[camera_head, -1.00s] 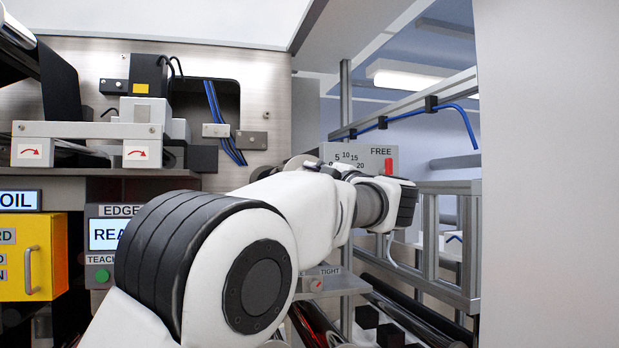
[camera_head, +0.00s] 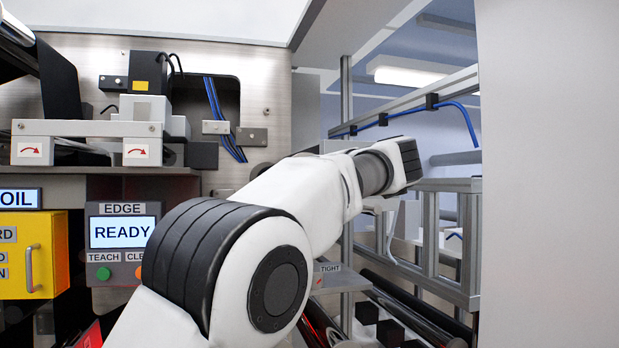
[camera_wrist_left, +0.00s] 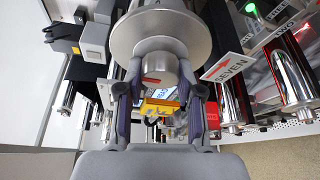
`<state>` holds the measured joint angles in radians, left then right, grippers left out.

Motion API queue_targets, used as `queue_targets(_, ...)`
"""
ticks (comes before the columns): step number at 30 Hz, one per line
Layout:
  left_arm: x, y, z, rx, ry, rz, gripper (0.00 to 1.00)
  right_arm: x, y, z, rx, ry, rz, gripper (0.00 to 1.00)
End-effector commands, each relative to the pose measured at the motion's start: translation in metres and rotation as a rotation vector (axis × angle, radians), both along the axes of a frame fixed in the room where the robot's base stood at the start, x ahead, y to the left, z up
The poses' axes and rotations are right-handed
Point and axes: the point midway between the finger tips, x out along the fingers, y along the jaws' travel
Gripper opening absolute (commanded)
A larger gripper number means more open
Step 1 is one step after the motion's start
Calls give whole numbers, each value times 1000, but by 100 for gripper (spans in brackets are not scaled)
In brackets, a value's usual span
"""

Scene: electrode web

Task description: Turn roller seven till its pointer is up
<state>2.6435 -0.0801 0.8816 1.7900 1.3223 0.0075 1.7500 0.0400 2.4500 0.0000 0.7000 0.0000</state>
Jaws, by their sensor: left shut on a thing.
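In the left wrist view a wide grey disc (camera_wrist_left: 160,35) carries a short grey knob (camera_wrist_left: 158,68) with a red mark on it. A white plate marked SEVEN (camera_wrist_left: 228,66) sits just right of the disc. My left gripper (camera_wrist_left: 160,100) has one finger on each side of the knob and is shut on it. The red mark faces the gripper, on the knob's near side; I cannot tell which way is up for it. In the head view my left arm reaches right, and its gripper and the knob are hidden. My right gripper is not in view.
A panel with a READY screen (camera_head: 123,232) and a yellow box (camera_head: 33,255) stand at left. Metal frame rails (camera_head: 446,240) and a large grey panel (camera_head: 545,180) close off the right. Shiny rollers (camera_wrist_left: 288,75) lie right of the SEVEN plate.

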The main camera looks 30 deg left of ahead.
Motion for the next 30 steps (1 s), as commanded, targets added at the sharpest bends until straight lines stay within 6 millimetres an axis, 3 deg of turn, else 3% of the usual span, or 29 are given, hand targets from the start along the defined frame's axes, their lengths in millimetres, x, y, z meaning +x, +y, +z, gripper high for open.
queue_targets(16, 0, 0, 0, -20, -23, 0, 1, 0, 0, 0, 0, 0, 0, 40)
queue_targets(17, 0, 0, 0, -20, -23, 0, 40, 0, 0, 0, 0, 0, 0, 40)
queue_targets(18, 0, 0, 0, -20, -23, 0, 54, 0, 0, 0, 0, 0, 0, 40)
queue_targets(19, 0, 0, 0, -20, -23, 0, 61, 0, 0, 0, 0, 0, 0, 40)
queue_targets(30, -1, -4, 1, -19, -23, -1, 61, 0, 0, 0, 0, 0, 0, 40)
